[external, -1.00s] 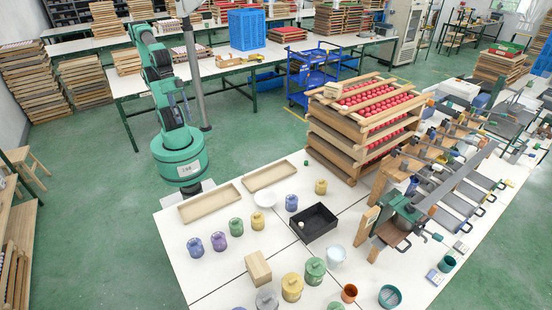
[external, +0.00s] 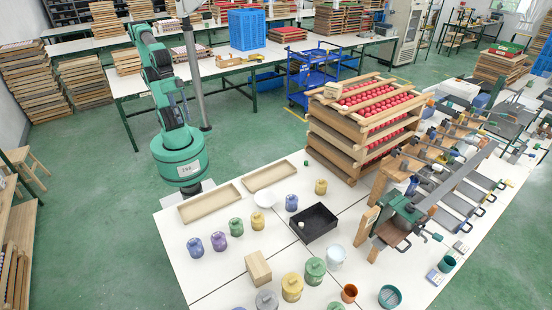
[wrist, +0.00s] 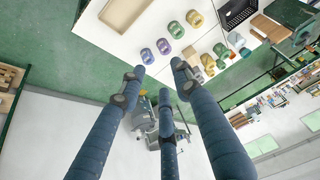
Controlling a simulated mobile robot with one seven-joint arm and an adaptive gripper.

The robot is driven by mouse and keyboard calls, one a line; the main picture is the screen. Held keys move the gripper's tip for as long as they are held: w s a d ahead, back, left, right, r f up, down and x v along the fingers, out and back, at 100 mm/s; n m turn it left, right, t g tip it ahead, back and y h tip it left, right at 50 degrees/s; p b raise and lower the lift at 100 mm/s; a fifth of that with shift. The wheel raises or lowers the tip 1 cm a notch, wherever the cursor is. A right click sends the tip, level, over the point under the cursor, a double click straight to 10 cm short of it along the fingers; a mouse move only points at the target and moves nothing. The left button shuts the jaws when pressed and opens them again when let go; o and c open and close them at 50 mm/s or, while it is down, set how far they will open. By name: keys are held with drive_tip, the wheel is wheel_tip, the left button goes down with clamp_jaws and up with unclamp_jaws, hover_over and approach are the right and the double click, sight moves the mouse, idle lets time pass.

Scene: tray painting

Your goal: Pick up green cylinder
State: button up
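Several lidded jars stand on the white table. A smaller green jar (external: 236,225) sits in the row between a purple and a yellow jar, and a larger green jar (external: 315,270) stands beside a larger yellow jar. Which one is the green cylinder I cannot tell. In the wrist view the smaller green jar (wrist: 176,29) and the larger green jar (wrist: 220,50) lie beyond my fingertips. My gripper (wrist: 158,76) has its dark blue fingers spread apart with nothing between them. It is not touching any jar.
A wooden block (external: 258,268) stands near the table's front, beside the larger yellow jar (external: 292,286). A black tray (external: 324,236), a white bowl (external: 264,196) and shallow wooden trays (external: 209,204) are farther back. Stacked wooden frames (external: 330,160) and clamps (external: 425,200) fill the right side.

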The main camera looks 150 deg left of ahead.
drive_tip(key=w+a+n+g+y+b, duration=0.1)
drive_tip(key=w+a+n+g+y, duration=0.1)
drive_tip(key=w+a+n, duration=0.9)
drive_tip(key=w+a+f+n+g, duration=0.1)
drive_tip(key=w+a+f, duration=0.25)
drive_tip(key=a, duration=0.35)
drive_tip(key=w+a+f+n+b, duration=0.1)
drive_tip(key=w+a+f+n, duration=0.1)
drive_tip(key=w+a, duration=0.35)
drive_tip(key=w+a+f+n+g, duration=0.1)
drive_tip(key=w+a+f, duration=0.15)
drive_tip(key=a, duration=0.65)
drive_tip(key=a+f+n+g+b, duration=0.1)
drive_tip(key=a+f+n, duration=0.2)
drive_tip(key=a+f, duration=0.45)
drive_tip(key=a+f+n+g, duration=0.1)
drive_tip(key=a+f+n, duration=0.3)
drive_tip(key=a, duration=0.7)
drive_tip(key=s+a+f+n+g, duration=0.1)
drive_tip(key=s+a+f+n, duration=0.1)
drive_tip(key=a+f, duration=0.6)
drive_tip(key=s+a+f+n+b, duration=0.1)
drive_tip(key=s+a+f+n, duration=0.2)
drive_tip(key=a+f, duration=0.5)
wheel_tip(320, 180, down, 2)
drive_tip(key=shift+s+a+f+g, duration=0.1)
drive_tip(key=shift+s+a+g, duration=0.3)
drive_tip(key=shift+s, duration=0.45)
drive_tip(key=shift+f, duration=0.2)
